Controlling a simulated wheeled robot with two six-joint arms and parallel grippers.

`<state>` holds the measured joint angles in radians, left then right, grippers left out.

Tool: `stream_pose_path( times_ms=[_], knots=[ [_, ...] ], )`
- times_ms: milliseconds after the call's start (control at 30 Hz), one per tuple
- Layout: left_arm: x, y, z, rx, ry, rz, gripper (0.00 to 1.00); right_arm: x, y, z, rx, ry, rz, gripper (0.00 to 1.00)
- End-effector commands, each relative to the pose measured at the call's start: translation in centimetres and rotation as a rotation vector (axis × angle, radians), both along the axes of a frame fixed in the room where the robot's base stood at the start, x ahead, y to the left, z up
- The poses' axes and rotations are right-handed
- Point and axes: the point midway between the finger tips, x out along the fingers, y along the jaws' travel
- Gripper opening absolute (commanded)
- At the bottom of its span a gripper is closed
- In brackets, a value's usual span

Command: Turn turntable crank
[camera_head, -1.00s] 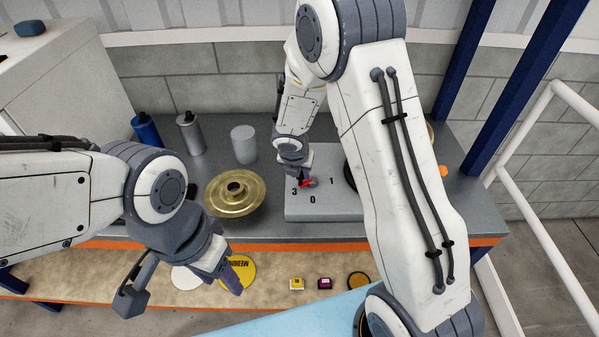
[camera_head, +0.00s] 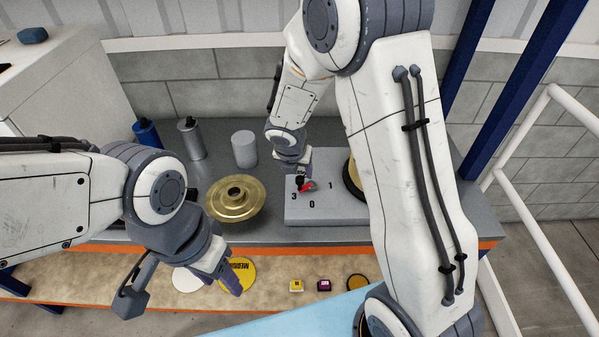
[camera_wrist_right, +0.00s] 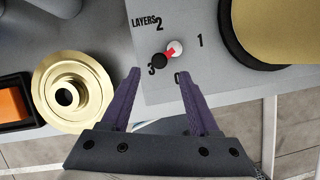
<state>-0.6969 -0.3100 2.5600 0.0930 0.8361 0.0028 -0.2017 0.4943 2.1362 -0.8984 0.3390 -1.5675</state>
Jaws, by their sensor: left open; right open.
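The crank (camera_head: 308,187) is a short red arm with a black knob and a silver hub, on a grey panel (camera_head: 330,211) marked 0, 1 and 3. In the right wrist view, the crank (camera_wrist_right: 169,53) shows its black knob beside the 3, and LAYERS and 2 are also readable. My right gripper (camera_wrist_right: 159,72) is open. Its purple fingertips straddle the knob's position in the picture; I cannot tell if either touches it. My left gripper (camera_head: 228,274) is open and empty, low at the left over the front shelf.
A brass flanged spool (camera_head: 236,198) stands left of the panel. A dark, gold-topped turntable (camera_wrist_right: 275,35) is on its right. Blue (camera_head: 146,131), grey (camera_head: 191,137) and light grey (camera_head: 244,149) cylinders stand behind. Discs and small boxes (camera_head: 296,286) lie on the lower shelf.

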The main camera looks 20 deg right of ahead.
Motion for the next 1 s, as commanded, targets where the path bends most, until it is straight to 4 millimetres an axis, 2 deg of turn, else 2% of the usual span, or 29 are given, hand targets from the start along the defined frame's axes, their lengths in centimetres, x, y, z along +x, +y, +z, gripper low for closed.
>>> stream_pose_path(
  times_ms=[33,100,300,867,1000],
  knots=[
    [0.0,0.0,0.6,0.0,0.0,-0.001,0.5,-0.3,0.2,1.4,0.001,-0.004,0.001,0.61],
    [0.0,0.0,0.9,0.0,0.0,-0.001,0.5,-0.7,0.4,2.4,0.0,-0.002,0.0,0.61],
    [0.0,0.0,1.2,0.0,0.0,-0.002,0.5,-1.4,0.8,4.1,-0.001,0.0,0.0,0.61],
    [0.0,0.0,1.1,0.0,0.0,-0.002,0.5,-1.6,0.9,4.3,0.001,-0.001,-0.007,0.61],
    [0.0,0.0,0.5,0.0,0.0,-0.002,0.5,-3.2,2.1,4.9,0.057,-0.021,-0.142,0.61]
  ],
)
